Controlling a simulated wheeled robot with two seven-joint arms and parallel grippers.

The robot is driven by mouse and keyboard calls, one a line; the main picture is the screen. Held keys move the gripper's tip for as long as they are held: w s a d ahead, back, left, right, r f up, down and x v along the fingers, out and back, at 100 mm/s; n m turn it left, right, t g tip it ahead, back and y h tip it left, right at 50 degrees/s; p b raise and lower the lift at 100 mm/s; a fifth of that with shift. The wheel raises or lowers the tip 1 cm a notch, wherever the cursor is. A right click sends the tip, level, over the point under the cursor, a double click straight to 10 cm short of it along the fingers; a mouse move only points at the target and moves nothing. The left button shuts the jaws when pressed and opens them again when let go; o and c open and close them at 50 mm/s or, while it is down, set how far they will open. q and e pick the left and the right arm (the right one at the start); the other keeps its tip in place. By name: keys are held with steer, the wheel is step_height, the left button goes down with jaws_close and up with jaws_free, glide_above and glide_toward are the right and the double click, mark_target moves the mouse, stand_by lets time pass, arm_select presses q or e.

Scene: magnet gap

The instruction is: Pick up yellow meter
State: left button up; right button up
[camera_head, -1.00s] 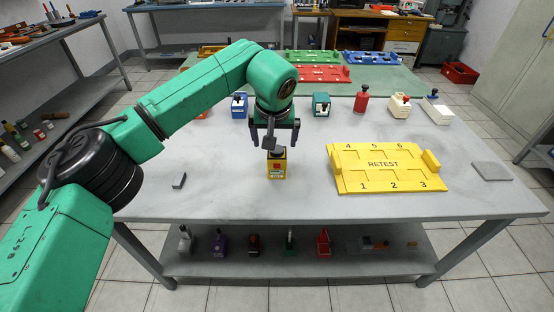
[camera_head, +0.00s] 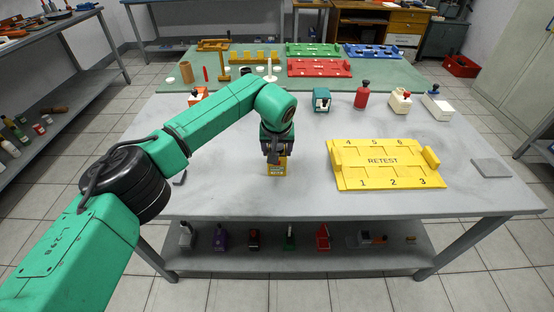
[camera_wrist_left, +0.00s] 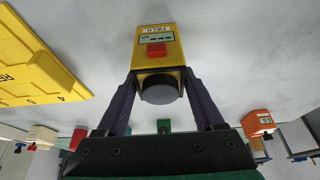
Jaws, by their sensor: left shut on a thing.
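The yellow meter (camera_head: 276,169) is a small yellow box with a label and a red part on its face. It stands upright on the grey table, left of the yellow RETEST tray. In the left wrist view the meter (camera_wrist_left: 158,48) has a dark round knob (camera_wrist_left: 160,88) on its near end. My left gripper (camera_head: 275,156) is over the meter from above. In the left wrist view its two purple fingers (camera_wrist_left: 159,84) lie against both sides of the meter around the knob, shut on it. My right gripper is not in view.
The yellow RETEST tray (camera_head: 385,184) lies to the right, with a grey plate (camera_head: 491,168) beyond it. The table's front middle is clear.

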arm_select(q)
steer(key=shift+r, duration=0.65)
step_height(320, 180, up, 19)
steer(key=p, duration=0.1)
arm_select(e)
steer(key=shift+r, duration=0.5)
arm_select(q)
steer(key=shift+f, duration=0.1)
step_height(320, 180, down, 20)
steer(key=b, duration=0.7)
steer(key=shift+r, duration=0.2)
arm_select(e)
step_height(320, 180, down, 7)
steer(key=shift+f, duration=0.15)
arm_select(q)
steer(key=shift+f, duration=0.2)
steer(key=shift+f, duration=0.1)
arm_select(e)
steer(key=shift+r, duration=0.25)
arm_select(q)
steer(key=shift+s, duration=0.1)
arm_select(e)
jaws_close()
